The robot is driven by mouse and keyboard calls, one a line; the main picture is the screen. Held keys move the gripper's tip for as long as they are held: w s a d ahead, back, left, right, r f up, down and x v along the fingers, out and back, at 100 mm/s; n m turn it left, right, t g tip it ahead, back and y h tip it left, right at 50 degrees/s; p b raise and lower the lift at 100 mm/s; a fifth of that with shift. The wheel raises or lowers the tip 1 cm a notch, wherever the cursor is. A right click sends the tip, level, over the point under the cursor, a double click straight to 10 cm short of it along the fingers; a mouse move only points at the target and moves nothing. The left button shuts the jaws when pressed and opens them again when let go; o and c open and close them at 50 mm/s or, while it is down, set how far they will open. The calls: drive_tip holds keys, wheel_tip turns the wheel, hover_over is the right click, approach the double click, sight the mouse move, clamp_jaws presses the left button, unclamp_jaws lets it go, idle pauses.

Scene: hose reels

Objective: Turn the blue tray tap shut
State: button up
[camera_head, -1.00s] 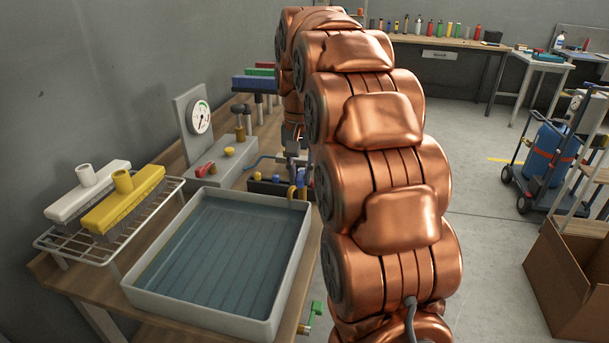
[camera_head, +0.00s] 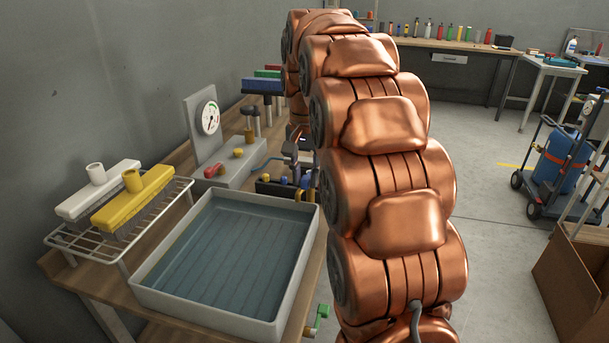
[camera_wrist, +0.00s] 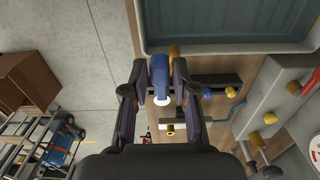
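The blue tap handle (camera_wrist: 160,78) shows in the wrist view, by the near rim of the water-filled tray (camera_wrist: 222,45). My gripper (camera_wrist: 160,88) has one finger on each side of the handle. The fingers are apart, with narrow gaps seeming to show beside the handle, so I see no firm grip. In the head view my gripper (camera_head: 299,150) is small and partly hidden by my copper arm, above the far right corner of the tray (camera_head: 165,303). The tap's body under the handle is mostly hidden.
A black manifold with yellow knobs (camera_wrist: 229,92) lies close to the right finger. A grey block with a pressure gauge (camera_head: 208,117) stands behind the tray. A green-handled valve (camera_head: 321,313) hangs at the bench's near right edge. Brushes (camera_head: 134,198) rest on a wire rack at left.

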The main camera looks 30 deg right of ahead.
sight(305, 178)
drive_tip(key=shift+o, duration=1.2)
drive_tip(key=shift+r, duration=0.1)
drive_tip(key=shift+r, duration=3.6)
